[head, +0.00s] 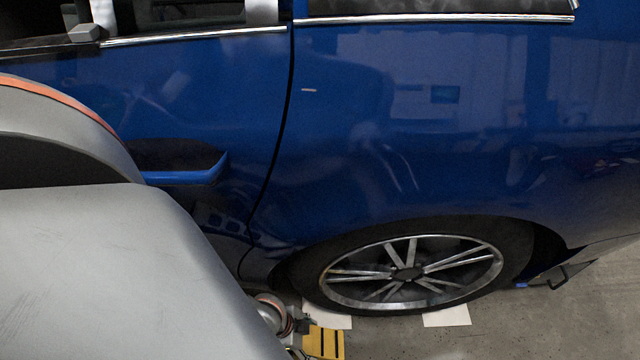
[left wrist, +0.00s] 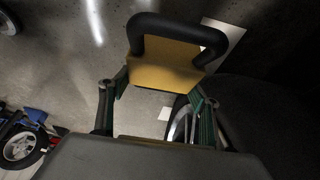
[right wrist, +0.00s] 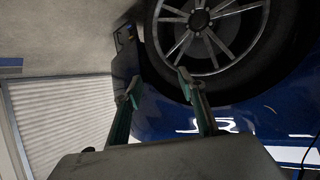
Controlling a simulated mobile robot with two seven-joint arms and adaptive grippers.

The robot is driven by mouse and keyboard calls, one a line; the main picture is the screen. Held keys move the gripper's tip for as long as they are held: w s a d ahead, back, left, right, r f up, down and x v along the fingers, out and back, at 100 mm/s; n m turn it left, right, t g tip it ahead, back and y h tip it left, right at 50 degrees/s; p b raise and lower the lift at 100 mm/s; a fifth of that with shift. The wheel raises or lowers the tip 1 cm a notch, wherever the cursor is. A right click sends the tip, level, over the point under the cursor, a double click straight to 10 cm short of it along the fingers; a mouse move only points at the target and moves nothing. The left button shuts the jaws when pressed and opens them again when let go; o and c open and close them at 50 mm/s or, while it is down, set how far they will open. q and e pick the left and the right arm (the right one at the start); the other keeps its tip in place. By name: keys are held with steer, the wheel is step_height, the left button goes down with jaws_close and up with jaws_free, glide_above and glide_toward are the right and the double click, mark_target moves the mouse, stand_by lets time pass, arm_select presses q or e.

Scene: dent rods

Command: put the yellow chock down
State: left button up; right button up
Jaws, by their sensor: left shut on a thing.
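The yellow chock (head: 325,342) shows at the bottom of the head view, near the floor to the left of the car wheel (head: 408,273). In the left wrist view the chock (left wrist: 160,75) has a black loop handle (left wrist: 178,24). My left gripper (left wrist: 157,88) is shut on it, one finger at each side. In the head view my left gripper (head: 297,325) is partly hidden by my arm. I cannot tell whether the chock touches the floor. My right gripper (right wrist: 158,85) is open and empty, with the wheel (right wrist: 205,30) and blue car beyond it.
The blue car (head: 420,130) fills most of the head view, with its door handle (head: 190,174) standing out. White pads (head: 447,316) lie on the floor by the tyre. Grey floor (head: 560,325) is clear at the lower right. A louvred panel (right wrist: 65,125) shows in the right wrist view.

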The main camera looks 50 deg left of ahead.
mark_target(308, 346)
arm_select(q)
steer(key=f+b, duration=0.1)
steer(key=f, duration=0.1)
steer(key=s+f, duration=0.1)
steer(key=f, duration=0.2)
steer(key=shift+b, duration=0.4)
steer(key=shift+w+f+b, duration=0.2)
steer(key=shift+f+b, duration=0.45)
steer(key=shift+f, duration=0.5)
steer(key=shift+w+f, duration=0.15)
steer(key=shift+f, duration=0.05)
steer(key=shift+w+f, duration=0.1)
steer(key=shift+f, duration=0.1)
steer(key=f+b, duration=0.2)
steer(key=f, duration=0.1)
steer(key=shift+s+f, duration=0.2)
steer(key=shift+f, duration=0.1)
steer(key=shift+w+f+b, duration=0.1)
steer(key=shift+f+b, duration=0.05)
steer(key=shift+b, duration=0.2)
steer(key=shift+w, duration=0.3)
steer(key=shift+s+f, duration=0.1)
steer(key=o, duration=1.5)
arm_select(e)
steer(key=s+a+m+t+y, duration=0.1)
steer(key=a+m, duration=0.5)
steer(key=a, duration=0.1)
steer(key=shift+s+f, duration=0.25)
steer(key=shift+s, duration=0.05)
